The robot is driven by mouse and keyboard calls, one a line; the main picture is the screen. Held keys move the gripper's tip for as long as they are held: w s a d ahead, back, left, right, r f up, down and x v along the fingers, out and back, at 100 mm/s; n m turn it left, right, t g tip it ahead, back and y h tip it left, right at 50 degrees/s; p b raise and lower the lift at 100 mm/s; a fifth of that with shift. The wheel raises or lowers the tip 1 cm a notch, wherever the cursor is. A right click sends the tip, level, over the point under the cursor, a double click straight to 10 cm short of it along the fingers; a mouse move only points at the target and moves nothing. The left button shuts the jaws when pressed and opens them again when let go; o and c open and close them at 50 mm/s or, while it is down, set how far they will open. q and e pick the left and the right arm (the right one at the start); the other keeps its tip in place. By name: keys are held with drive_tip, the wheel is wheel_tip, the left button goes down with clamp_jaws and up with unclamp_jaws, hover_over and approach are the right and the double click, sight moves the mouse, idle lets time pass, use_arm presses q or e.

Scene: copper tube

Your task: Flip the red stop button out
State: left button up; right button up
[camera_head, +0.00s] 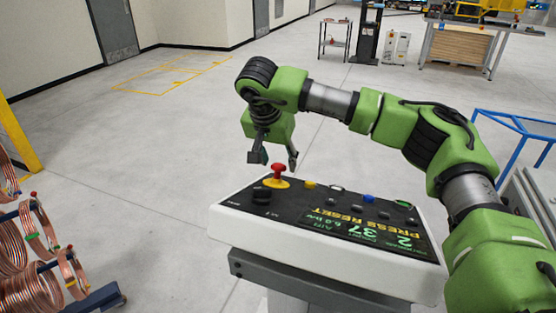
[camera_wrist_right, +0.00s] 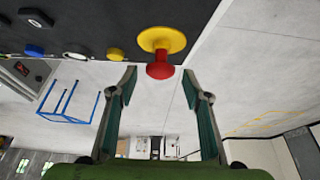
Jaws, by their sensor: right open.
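The red stop button (camera_head: 278,169) stands on a yellow round base near the far left corner of the control panel (camera_head: 222,222). In the right wrist view the red button (camera_wrist_right: 160,70) projects from its yellow base (camera_wrist_right: 163,39) at the top centre. My right gripper (camera_head: 274,162) is just above and behind the button in the head view. In the wrist view its two fingers (camera_wrist_right: 160,84) are spread, one on either side of the button's line, with the button's head near the gap between the tips. Nothing is held. My left gripper is not in view.
The panel also has a black knob (camera_head: 261,194), a yellow button (camera_head: 309,184), a blue button (camera_head: 369,198) and a lit display (camera_head: 365,232). Copper coils (camera_head: 40,245) stand at the left. A blue frame (camera_head: 515,125) is at the right. Floor behind the panel is clear.

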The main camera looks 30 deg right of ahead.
drive_tip(key=v, duration=1.1)
drive_tip(key=shift+r, duration=0.3)
drive_tip(key=shift+s+f, duration=0.1)
drive_tip(key=shift+s, duration=0.05)
